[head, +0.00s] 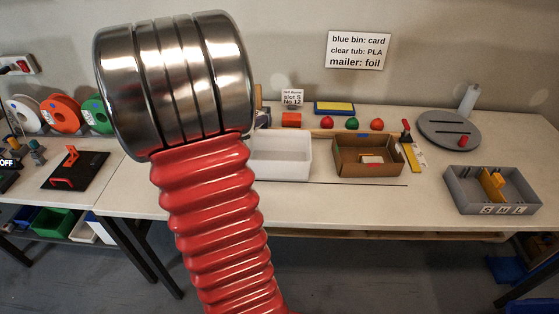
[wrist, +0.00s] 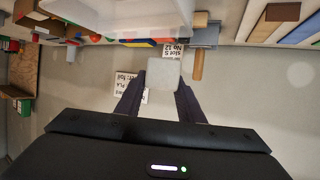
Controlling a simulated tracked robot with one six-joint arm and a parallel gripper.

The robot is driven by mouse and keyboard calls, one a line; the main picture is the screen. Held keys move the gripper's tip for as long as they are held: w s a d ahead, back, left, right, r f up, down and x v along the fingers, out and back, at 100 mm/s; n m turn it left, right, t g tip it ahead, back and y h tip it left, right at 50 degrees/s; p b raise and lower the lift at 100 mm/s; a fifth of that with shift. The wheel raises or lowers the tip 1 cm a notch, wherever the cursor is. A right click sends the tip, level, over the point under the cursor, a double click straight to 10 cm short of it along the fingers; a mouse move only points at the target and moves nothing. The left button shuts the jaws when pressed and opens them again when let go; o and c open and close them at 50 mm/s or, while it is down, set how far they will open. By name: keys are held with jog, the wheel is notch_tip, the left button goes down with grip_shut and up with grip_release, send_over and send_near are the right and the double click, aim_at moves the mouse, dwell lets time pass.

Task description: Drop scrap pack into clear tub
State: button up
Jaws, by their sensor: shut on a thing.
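In the wrist view my gripper (wrist: 161,82) is shut on a small pale grey, square-faced pack (wrist: 164,71), which looks like the scrap pack. It sits between the fingertips, with the wall and a sign behind it. In the head view my red ribbed arm and its metal joint fill the left middle, and the gripper and pack do not show. The clear tub (head: 283,172) is a whitish, see-through open box on the bench, just right of my arm. Its left end is hidden by the arm. I see nothing inside the part that shows.
A cardboard mailer box (head: 367,170) with small things in it stands right of the tub. Further right are a grey sorting tray (head: 490,207) and a round grey turntable (head: 448,125). Coloured spools (head: 63,113) stand at left. A wall sign (head: 358,50) reads "clear tub: PLA".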

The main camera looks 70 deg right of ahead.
jog(key=s+m+g+y, duration=0.1)
jog(key=s+m+g, duration=0.2)
jog(key=s, duration=0.7)
jog(key=shift+d+f+g+y, duration=0.25)
jog(key=shift+f+g+y, duration=0.05)
jog(key=shift+f, duration=0.15)
jog(key=shift+w+f, duration=0.1)
jog(key=shift+f, duration=0.05)
jog(key=shift+f, duration=2.85)
jog(key=o, duration=1.1)
jog(key=shift+w+a, duration=0.1)
